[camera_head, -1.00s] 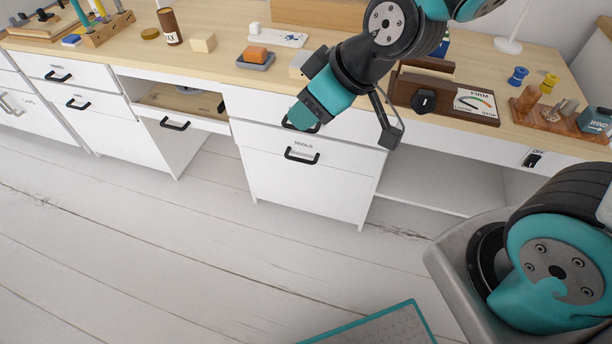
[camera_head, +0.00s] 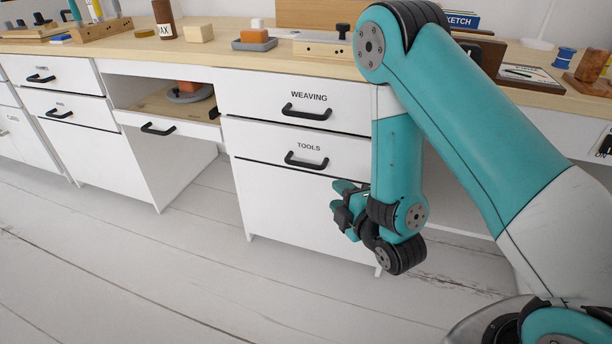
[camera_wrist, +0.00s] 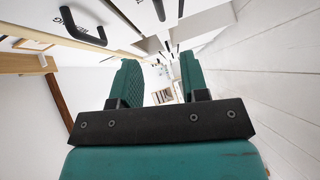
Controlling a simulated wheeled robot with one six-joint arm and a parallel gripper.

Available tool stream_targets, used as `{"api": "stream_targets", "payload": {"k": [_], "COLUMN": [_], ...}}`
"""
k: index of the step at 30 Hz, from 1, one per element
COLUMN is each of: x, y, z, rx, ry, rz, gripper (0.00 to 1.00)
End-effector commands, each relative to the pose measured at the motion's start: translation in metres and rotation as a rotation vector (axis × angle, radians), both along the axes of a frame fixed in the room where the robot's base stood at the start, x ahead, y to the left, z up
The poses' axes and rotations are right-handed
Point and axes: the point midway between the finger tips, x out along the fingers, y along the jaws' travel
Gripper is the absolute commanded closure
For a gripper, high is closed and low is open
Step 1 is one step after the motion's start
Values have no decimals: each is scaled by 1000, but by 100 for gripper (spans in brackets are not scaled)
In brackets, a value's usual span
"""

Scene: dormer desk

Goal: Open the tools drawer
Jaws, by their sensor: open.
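The tools drawer (camera_head: 270,150) is a white front labelled TOOLS, below the weaving drawer (camera_head: 255,97). It looks flush with the cabinet, so shut. Its black bar handle (camera_head: 306,160) shows clear, with nothing touching it. My gripper (camera_head: 338,198) is low, to the right of and below that handle, in front of the cabinet's lower white panel. It is apart from the handle. In the wrist view my two teal fingers (camera_wrist: 160,66) stand apart with nothing between them. A dark handle (camera_wrist: 82,30) lies left of the fingers there, beside partly readable lettering.
The wooden desktop (camera_head: 215,47) above holds blocks, a grey tray and a sketch box. An open bay (camera_head: 150,82) with a wooden board and a round grey item is to the left. The white plank floor (camera_head: 200,270) in front is clear.

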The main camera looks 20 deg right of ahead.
Motion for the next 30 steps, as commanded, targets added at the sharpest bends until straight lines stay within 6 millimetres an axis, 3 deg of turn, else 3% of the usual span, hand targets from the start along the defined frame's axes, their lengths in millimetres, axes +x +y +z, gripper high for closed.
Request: {"api": "stream_targets", "payload": {"k": [4, 23, 30], "x": [22, 51, 107], "y": [4, 9, 19], "z": [-8, -11, -18], "rx": [3, 6, 5], "ry": [-8, -4, -2], "rz": [-1, -1, 0], "gripper": [59, 59, 59]}}
